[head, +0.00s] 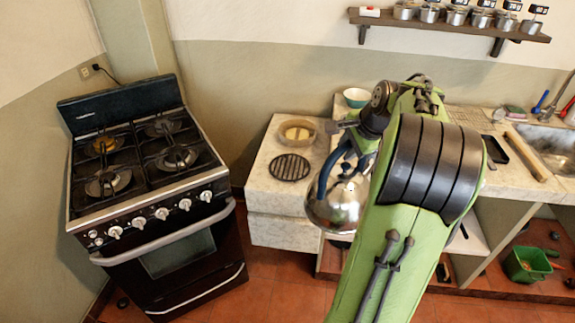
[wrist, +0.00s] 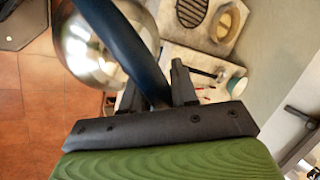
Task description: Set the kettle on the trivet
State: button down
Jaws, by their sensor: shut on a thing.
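The kettle (head: 333,208) is a shiny metal body with a dark blue handle. My gripper (wrist: 157,90) is shut on its blue handle (wrist: 118,42); the metal body also shows at the upper left of the wrist view (wrist: 85,55). In the head view the kettle hangs in front of the counter, right of and nearer than the trivet. My arm hides part of it. The trivet (head: 289,167), a round black slatted disc, lies bare on the pale left counter. It also shows at the top of the wrist view (wrist: 191,12).
A beige round dish (head: 297,132) sits just behind the trivet. A teal-rimmed bowl (head: 356,97) stands farther back on the counter. The black stove (head: 150,185) is left of the counter, across a gap. A wall shelf (head: 450,27) with several metal canisters is above right.

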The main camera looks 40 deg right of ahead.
aim_at(293, 164)
jog(key=i+l, duration=0.2)
jog(key=i, duration=0.2)
jog(key=i+l, duration=0.2)
jog(key=i, duration=0.25)
jog(key=i+l, duration=0.25)
jog(key=i, duration=0.15)
